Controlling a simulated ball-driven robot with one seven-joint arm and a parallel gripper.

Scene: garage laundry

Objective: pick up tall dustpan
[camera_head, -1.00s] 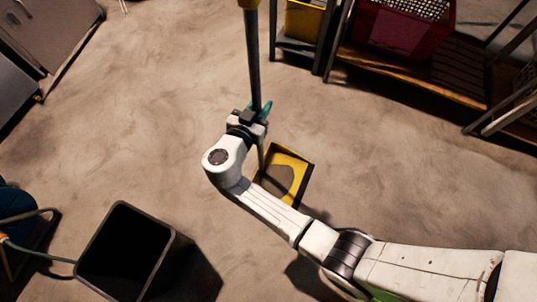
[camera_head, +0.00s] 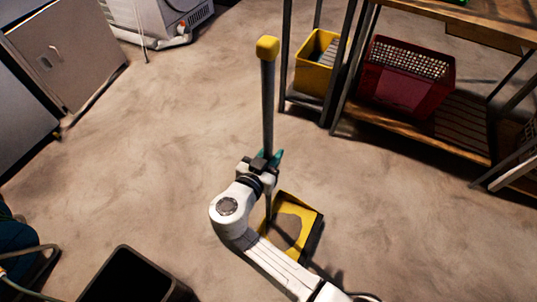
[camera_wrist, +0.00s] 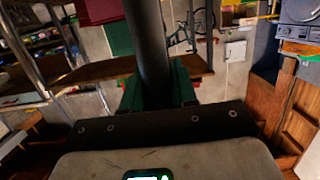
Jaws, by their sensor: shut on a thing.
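The tall dustpan has a yellow pan (camera_head: 292,222) low by the floor, a long dark upright handle (camera_head: 268,110) and a yellow cap at its top. My gripper (camera_head: 266,160) is shut around the handle partway up, with the cap well above it. In the wrist view the dark handle (camera_wrist: 147,45) stands between the green fingers of my gripper (camera_wrist: 160,85). Part of the handle's lower end and the pan's near left edge are hidden behind my arm. I cannot tell whether the pan touches the floor.
A shelf (camera_head: 462,145) at upper right holds a red crate (camera_head: 395,90) and a yellow bin (camera_head: 312,70). A black open bin (camera_head: 130,278) stands at lower left. A cabinet (camera_head: 75,50) is at upper left. The floor between is clear.

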